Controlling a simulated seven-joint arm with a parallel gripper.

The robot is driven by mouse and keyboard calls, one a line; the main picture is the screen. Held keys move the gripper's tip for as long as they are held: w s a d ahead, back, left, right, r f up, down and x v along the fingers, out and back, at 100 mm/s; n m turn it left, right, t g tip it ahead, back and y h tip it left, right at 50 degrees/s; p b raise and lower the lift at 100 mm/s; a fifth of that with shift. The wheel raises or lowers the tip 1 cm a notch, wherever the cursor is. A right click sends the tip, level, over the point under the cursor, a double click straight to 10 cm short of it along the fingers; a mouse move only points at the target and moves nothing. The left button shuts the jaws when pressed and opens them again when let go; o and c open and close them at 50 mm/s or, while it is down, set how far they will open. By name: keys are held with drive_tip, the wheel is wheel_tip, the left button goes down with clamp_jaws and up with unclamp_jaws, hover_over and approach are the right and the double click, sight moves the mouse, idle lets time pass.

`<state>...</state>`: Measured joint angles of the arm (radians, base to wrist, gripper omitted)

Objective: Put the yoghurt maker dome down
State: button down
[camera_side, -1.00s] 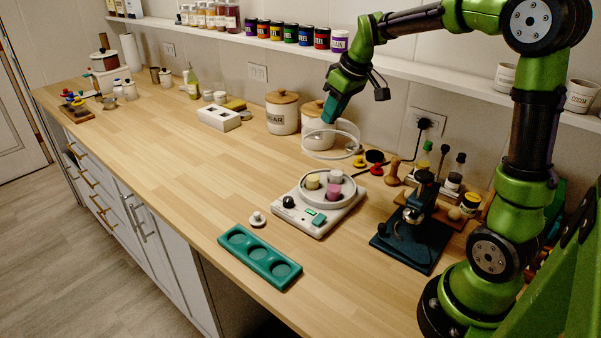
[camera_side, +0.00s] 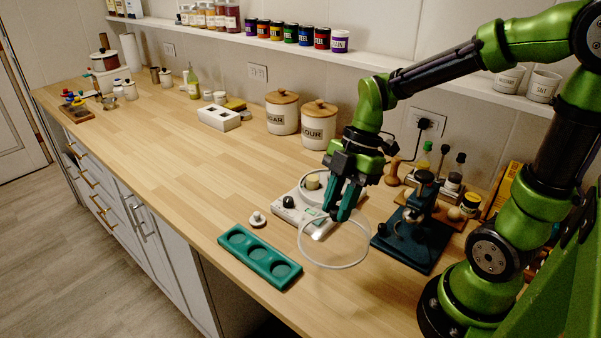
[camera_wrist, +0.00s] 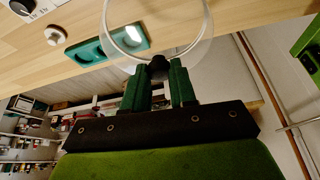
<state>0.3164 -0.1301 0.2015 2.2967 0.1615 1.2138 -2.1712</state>
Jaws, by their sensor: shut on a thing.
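The yoghurt maker dome (camera_side: 334,266) is a clear, round cover with a pale rim. My gripper (camera_side: 340,217) is shut on its dark knob, and in the side view the dome hangs at the front of the yoghurt maker, over the counter's front part. In the wrist view the dome (camera_wrist: 207,40) spreads out beyond the green fingers (camera_wrist: 158,72), which close on the knob. The yoghurt maker (camera_side: 296,208) is a white base with a round tray holding jars; my gripper hides much of it. I cannot tell how far the dome is above the counter.
A teal tray with three round wells (camera_side: 262,266) lies left of the dome near the front edge. A small white knobbed piece (camera_side: 257,219) sits behind it. A dark blue stand (camera_side: 408,243) is on the right. The counter's left middle is clear.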

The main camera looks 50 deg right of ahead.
sight(343, 234)
drive_tip(key=s+n, duration=0.1)
drive_tip(key=s+a+n+g, duration=0.1)
drive_tip(key=s+f+n, duration=0.1)
drive_tip(key=shift+a+n, duration=0.35)
drive_tip(key=shift+n, duration=0.05)
drive_tip(key=shift+s+a+f+n+g, duration=0.2)
drive_tip(key=shift+n+g, duration=0.3)
drive_tip(key=shift+n, duration=0.4)
drive_tip(key=shift+d+f, duration=0.1)
drive_tip(key=shift+f, duration=3.8)
drive_tip(key=shift+f, duration=0.15)
drive_tip(key=c, duration=0.9)
unclamp_jaws()
drive_tip(key=shift+h, duration=0.3)
